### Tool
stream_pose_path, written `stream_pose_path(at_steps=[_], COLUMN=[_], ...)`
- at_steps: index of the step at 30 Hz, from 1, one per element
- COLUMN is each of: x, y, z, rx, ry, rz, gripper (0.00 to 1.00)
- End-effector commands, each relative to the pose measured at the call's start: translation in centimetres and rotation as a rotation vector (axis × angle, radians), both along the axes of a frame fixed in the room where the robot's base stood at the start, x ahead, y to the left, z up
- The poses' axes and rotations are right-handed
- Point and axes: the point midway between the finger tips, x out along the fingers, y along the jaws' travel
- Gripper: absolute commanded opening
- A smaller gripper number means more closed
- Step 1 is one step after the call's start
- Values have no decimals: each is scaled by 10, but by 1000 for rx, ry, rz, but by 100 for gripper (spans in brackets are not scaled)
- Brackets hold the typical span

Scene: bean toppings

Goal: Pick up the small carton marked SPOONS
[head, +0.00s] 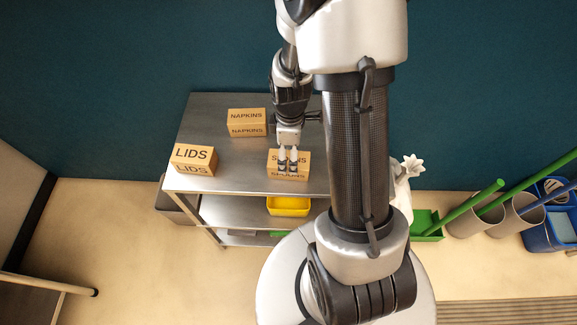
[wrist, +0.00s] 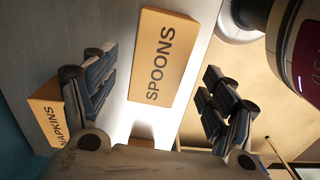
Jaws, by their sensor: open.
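The small carton marked SPOONS (head: 302,159) is a tan box on the metal shelf top, near its front edge. My gripper (head: 288,168) is above this carton and partly covers its lettering in the head view. In the wrist view the SPOONS carton (wrist: 163,58) lies between and beyond the two spread fingers of my gripper (wrist: 155,95). The fingers are open and empty. I cannot tell the exact height of the fingertips above the carton.
A LIDS carton (head: 194,160) stands at the left front of the metal top (head: 235,178). A NAPKINS carton (head: 246,122) stands farther back; it also shows in the wrist view (wrist: 46,115). A yellow bin (head: 289,206) sits on the shelf below. Bare metal lies between the cartons.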

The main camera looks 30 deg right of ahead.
Motion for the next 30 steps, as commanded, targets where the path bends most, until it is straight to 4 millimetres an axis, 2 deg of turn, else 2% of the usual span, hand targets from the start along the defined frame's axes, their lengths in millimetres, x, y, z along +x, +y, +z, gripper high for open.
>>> stream_pose_path(at_steps=[7,16,23,30], x=[0,2,3,2], y=[1,2,1,1], z=[-15,-57,-58,-57], rx=[1,0,-1,0], ry=[1,2,-1,0], rz=[0,0,0,0], gripper=[78,78,78,62])
